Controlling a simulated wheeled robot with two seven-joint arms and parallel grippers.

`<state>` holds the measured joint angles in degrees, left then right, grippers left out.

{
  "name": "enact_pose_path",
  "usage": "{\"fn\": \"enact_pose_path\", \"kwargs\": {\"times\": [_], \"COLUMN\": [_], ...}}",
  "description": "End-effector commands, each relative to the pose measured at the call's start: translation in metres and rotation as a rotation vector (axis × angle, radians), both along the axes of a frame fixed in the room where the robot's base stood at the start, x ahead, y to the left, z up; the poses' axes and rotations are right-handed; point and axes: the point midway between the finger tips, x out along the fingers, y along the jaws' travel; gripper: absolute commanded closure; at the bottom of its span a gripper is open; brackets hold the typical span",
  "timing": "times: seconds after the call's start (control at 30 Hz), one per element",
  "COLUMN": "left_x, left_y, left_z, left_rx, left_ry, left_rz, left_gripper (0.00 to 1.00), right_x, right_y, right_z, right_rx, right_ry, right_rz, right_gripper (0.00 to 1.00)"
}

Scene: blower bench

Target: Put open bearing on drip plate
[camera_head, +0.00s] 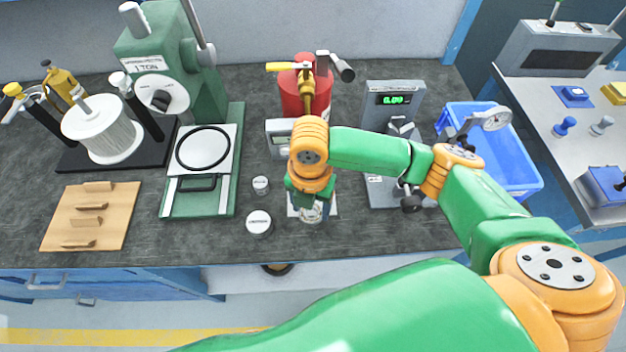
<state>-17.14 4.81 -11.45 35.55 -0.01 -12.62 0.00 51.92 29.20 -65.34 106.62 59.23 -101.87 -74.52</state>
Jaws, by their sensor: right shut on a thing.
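My right gripper (310,203) points down over the bench front, right of the middle, and is shut on a small round silvery thing (311,215), apparently the open bearing. My gripper and wrist hide most of it. A pale flat plate (331,210) shows partly around and under the gripper; whether the bearing touches it cannot be told. A white square plate with a black ring (222,134) lies on the green press base to the left. Which plate is the drip plate is unclear. My left gripper is not in view.
Two small white-lidded tins (259,223) stand just left of the gripper. A wooden board (90,225) lies at left.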

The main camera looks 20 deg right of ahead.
Motion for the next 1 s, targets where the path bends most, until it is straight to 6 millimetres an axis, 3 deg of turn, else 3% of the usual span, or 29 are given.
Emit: {"fn": "enact_pose_path", "kwargs": {"times": [0.33, 0.43, 0.77, 0.8, 0.9, 1.0], "left_x": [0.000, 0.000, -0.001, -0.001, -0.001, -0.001], "left_y": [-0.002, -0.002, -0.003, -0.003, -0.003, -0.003], "left_z": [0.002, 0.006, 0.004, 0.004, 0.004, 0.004], "left_rx": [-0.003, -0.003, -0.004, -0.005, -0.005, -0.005], "left_ry": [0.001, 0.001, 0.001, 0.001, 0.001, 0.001], "left_rz": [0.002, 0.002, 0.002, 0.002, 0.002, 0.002], "left_gripper": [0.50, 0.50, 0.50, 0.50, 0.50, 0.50], "right_x": [0.061, 0.058, 0.058, 0.058, 0.058, 0.058], "right_y": [-0.017, -0.017, -0.017, -0.017, -0.017, -0.017], "right_z": [0.000, -0.013, -0.019, -0.019, -0.018, -0.018], "right_rx": [0.000, 0.000, -0.001, -0.001, -0.001, -0.001], "right_ry": [0.000, 0.001, 0.001, 0.001, 0.001, 0.001], "right_rz": [-0.002, 0.004, 0.003, 0.003, 0.003, 0.003], "right_gripper": [0.89, 0.89, 0.89, 0.30, 0.06, 0.06]}}
